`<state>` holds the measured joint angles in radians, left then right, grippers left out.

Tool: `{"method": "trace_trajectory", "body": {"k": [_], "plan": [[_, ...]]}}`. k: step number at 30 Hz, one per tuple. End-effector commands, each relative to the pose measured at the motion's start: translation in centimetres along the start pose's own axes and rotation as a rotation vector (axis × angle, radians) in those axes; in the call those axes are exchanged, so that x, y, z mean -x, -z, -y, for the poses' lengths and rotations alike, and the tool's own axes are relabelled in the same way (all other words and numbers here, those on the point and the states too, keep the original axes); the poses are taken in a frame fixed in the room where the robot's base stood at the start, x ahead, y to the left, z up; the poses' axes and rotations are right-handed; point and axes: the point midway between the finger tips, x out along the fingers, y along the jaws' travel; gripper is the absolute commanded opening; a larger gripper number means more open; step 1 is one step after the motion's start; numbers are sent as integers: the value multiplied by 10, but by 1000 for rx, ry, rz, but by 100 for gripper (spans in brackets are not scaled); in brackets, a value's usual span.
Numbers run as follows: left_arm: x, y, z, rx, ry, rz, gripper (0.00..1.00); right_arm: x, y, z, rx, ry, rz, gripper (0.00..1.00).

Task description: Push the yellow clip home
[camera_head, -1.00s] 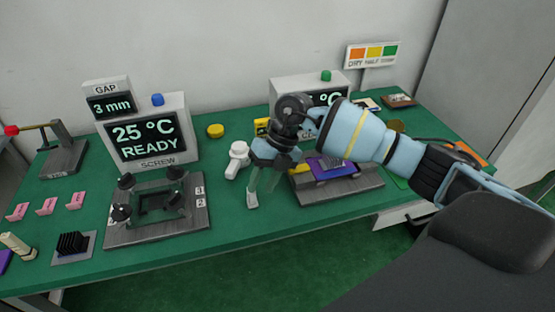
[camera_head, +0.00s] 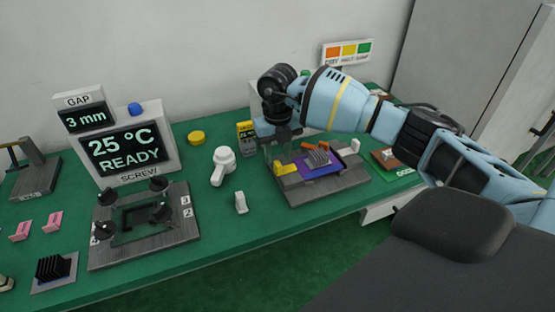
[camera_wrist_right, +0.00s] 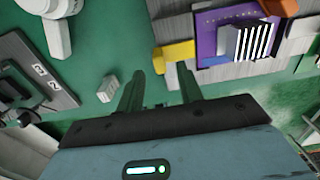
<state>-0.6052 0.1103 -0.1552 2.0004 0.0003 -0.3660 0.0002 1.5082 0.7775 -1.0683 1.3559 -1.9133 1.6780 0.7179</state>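The yellow clip (camera_head: 286,169) sits at the left end of the grey fixture (camera_head: 325,188), beside a purple board (camera_head: 322,166) with a finned heatsink (camera_head: 317,157). In the right wrist view the yellow clip (camera_wrist_right: 178,53) lies just beyond my fingertips, against the purple board's (camera_wrist_right: 207,38) edge. My right gripper (camera_head: 279,158) is over the fixture's left end, fingers pointing down. In the right wrist view my right gripper (camera_wrist_right: 160,82) is open, with nothing seen between its fingers. I cannot tell whether a finger touches the clip. My left gripper is out of view.
A small white block (camera_head: 241,203) and a white handled tool (camera_head: 222,166) stand left of the fixture. An orange part (camera_head: 316,146) is at the board's far side. A screw fixture (camera_head: 145,225) and display (camera_head: 130,145) are further left. Green table is clear in front.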

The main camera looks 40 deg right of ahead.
Motion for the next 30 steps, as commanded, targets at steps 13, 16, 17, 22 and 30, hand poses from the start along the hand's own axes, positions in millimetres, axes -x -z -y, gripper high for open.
{"method": "trace_trajectory", "body": {"k": [13,16,17,22,30], "plan": [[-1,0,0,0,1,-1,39,-30,0,0,1,-1,0,36],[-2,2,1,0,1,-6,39,-30,0,0,1,-1,0,36],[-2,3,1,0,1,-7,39,-30,0,0,1,-1,0,36],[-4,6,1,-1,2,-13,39,-30,0,0,1,-1,0,17],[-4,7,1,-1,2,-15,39,-30,0,0,1,-1,1,0]]}}
